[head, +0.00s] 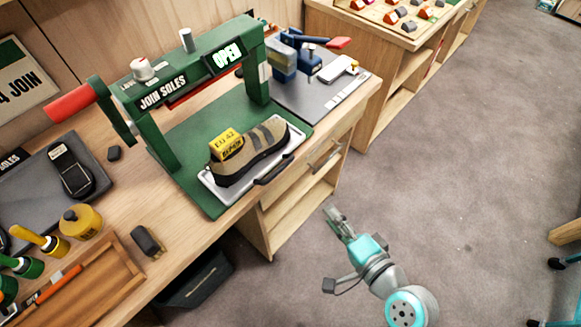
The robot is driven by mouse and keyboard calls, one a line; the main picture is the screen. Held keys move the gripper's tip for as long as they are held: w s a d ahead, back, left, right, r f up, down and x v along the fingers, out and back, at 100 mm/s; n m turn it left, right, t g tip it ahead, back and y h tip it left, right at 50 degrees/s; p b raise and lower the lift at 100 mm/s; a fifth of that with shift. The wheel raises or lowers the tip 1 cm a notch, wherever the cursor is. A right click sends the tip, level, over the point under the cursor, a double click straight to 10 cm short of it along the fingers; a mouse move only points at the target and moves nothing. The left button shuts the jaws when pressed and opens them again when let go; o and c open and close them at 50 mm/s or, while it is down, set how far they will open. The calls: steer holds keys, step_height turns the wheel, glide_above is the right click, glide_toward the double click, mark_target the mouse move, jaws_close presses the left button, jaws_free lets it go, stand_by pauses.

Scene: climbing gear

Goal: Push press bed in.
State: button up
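The press bed (229,196) is a pale metal tray with a dark handle (274,169) on its front side. It sticks out in front of the green press frame (165,150) on the green base plate. A brown and grey climbing shoe (262,148) lies on the bed, with a yellow "EU 42" tag on it. The press is marked "JOIN SOLES", its display (227,55) reads "OPEN", and its red lever (70,103) sticks out at the left. My gripper (334,216) is over the floor, right of and below the bed, apart from it. Its finger gap is unclear.
The workbench (205,235) carries a dark mat with a black sole at the left, a yellow pot (82,222), tools, and a wooden tray (95,288). A grey mat with blue tools (295,60) lies behind the press. The floor (470,150) at right is open.

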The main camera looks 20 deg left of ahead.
mark_target(279, 169)
steer(key=w+a+r+n+g+y, duration=0.1)
steer(key=a+r+n+g+y, duration=0.15)
steer(key=a+r+g, duration=0.35)
steer(key=w+a, duration=0.1)
steer(key=a, duration=0.2)
steer(key=w+a+f+t, duration=0.1)
steer(key=w+a, duration=0.1)
steer(key=a, duration=0.1)
steer(key=w+a+t, duration=0.1)
steer(key=a, duration=0.2)
steer(key=shift+w+f+m+y, duration=0.2)
steer(key=shift+f+m+y, duration=0.05)
steer(key=shift+f, duration=0.05)
jaws_close()
